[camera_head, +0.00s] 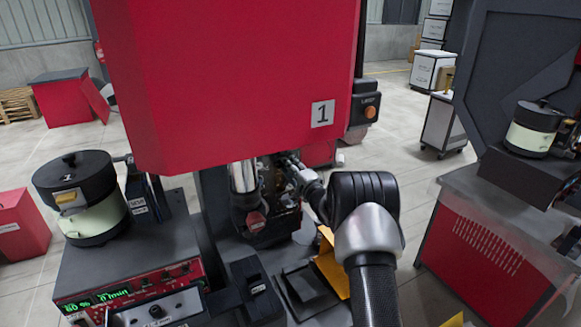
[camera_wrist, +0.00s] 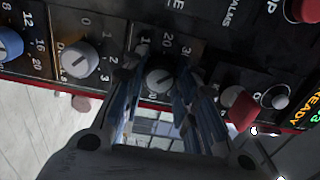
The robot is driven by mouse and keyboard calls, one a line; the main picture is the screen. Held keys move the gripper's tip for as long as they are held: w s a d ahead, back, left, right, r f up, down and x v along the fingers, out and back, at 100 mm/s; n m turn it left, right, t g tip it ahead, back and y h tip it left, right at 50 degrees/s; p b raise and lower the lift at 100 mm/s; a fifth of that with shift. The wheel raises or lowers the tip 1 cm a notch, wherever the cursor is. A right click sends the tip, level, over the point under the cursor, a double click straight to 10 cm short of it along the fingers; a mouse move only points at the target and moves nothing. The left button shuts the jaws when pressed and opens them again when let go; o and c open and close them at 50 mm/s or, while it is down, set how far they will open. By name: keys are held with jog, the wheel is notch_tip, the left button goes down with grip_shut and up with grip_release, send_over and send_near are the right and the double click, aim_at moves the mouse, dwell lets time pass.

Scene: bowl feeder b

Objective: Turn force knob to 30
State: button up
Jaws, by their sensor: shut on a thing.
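In the wrist view, a small grey round knob (camera_wrist: 158,79) sits on a dark panel, with scale marks including 20 and 30 above it. Its name label is not readable, and I cannot tell exactly which mark its pointer faces. My gripper (camera_wrist: 163,72) has its fingers on either side of this knob and is shut on it. In the head view my arm reaches in from the lower right to beneath the red machine housing (camera_head: 235,80). The knob and fingertips cannot be made out there.
In the wrist view, a larger grey dial (camera_wrist: 79,60) and a blue knob (camera_wrist: 8,44) lie left of the gripped knob. A bowl feeder (camera_head: 82,195) stands left in the head view.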

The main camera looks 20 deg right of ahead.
dwell(0.4)
jog(key=o, duration=1.1)
jog(key=shift+c, duration=0.2)
jog(key=s, duration=1.2)
jog(key=shift+d, duration=0.15)
